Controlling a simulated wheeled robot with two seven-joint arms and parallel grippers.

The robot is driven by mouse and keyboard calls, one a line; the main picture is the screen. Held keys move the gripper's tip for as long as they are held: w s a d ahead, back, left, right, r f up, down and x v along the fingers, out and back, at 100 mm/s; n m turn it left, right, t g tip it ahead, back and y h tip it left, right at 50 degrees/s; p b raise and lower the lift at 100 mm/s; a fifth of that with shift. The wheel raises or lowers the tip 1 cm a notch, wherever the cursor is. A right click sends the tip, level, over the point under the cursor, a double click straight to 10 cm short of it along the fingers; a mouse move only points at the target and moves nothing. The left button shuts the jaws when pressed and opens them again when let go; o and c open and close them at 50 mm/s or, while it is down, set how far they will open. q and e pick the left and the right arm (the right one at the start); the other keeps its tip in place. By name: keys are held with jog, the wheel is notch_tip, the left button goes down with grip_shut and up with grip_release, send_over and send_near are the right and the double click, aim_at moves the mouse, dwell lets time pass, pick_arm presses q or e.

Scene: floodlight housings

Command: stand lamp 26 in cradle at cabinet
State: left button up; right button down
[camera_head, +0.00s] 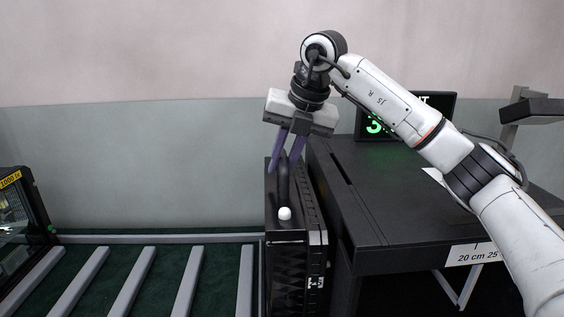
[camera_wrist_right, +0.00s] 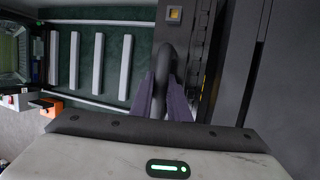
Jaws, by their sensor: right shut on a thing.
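A tall black floodlight housing (camera_head: 286,250) stands upright in the middle of the head view, close beside the black cabinet. It has a ribbed side, a dark curved handle (camera_head: 284,190) on top and a white knob. My right gripper (camera_head: 285,160) is above it, its purple fingers shut on the handle. The right wrist view shows the fingers (camera_wrist_right: 163,98) around the dark handle (camera_wrist_right: 165,62). I cannot read a number 26 on the housing. Its foot is cut off below, and no cradle can be made out under it. My left gripper is not in view.
Grey slats (camera_head: 133,280) over a green floor lie left. Another black housing (camera_head: 20,235) with a yellow label stands far left.

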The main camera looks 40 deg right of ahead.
jog(key=shift+f, duration=0.15)
dwell(1.8)
jog(key=c, duration=2)
grip_release()
jog(key=shift+c, duration=0.2)
jog(key=o, duration=0.4)
jog(key=shift+s, duration=0.15)
jog(key=shift+f, duration=0.6)
jog(key=v, duration=1.1)
jog(key=shift+r, duration=0.1)
